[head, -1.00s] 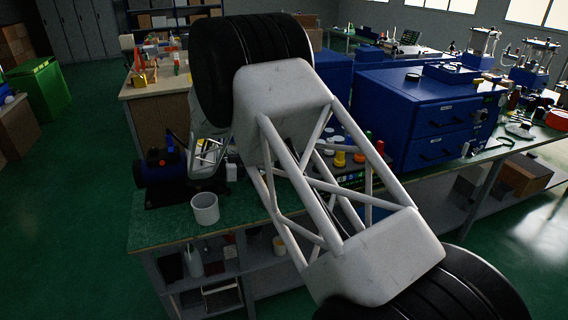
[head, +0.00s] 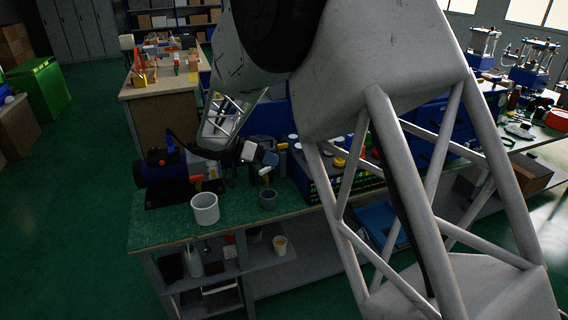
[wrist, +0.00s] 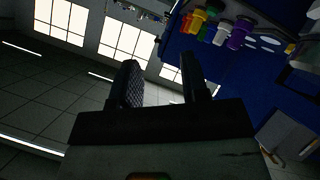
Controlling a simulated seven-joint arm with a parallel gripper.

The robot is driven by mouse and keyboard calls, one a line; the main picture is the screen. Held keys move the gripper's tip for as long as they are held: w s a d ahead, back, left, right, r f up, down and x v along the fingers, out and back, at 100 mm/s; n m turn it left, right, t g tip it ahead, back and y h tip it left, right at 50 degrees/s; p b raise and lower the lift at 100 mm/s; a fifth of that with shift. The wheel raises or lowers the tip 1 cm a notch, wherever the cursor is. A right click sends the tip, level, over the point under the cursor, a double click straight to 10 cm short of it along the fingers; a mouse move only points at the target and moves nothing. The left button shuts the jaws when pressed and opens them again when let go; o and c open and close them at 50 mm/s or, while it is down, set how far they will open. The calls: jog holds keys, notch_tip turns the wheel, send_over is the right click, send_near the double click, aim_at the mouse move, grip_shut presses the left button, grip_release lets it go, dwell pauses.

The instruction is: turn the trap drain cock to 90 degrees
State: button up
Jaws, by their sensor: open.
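The trap drain cock is not clearly made out. A small yellow-tipped fitting (head: 266,174) stands above a small grey cup (head: 268,198) on the green bench and may be part of it; its angle is too small to read. My gripper shows in the wrist view (wrist: 164,84) with its two dark fingers apart and nothing between them. In the head view my arm's large white links cover much of the bench, and I cannot clearly pick out the fingertips there.
A blue motor-like unit (head: 165,168) and a white cup (head: 205,208) stand on the left of the bench (head: 160,228). Coloured knobs, including a purple one (wrist: 239,33), show against blue in the wrist view. A green bin (head: 42,88) stands far left.

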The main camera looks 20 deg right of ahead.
jog(key=s+r+n+y, duration=0.3)
jog(key=s+r, duration=0.3)
jog(key=s, duration=0.6)
jog(key=shift+d+n+y, duration=0.35)
jog(key=shift+n+y, duration=0.05)
jog(key=shift+y, duration=0.1)
jog(key=shift+c, duration=0.3)
jog(key=shift+w, duration=0.1)
jog(key=shift+c, duration=1.1)
jog(key=n+t+h, duration=0.8)
jog(key=n+t, duration=0.2)
jog(key=n, duration=2.3)
send_near(265, 172)
jog(key=w+x, duration=0.1)
jog(key=x, duration=0.2)
jog(key=shift+s+d+r, duration=0.1)
jog(key=shift+s+r, duration=0.05)
jog(key=shift+r, duration=0.25)
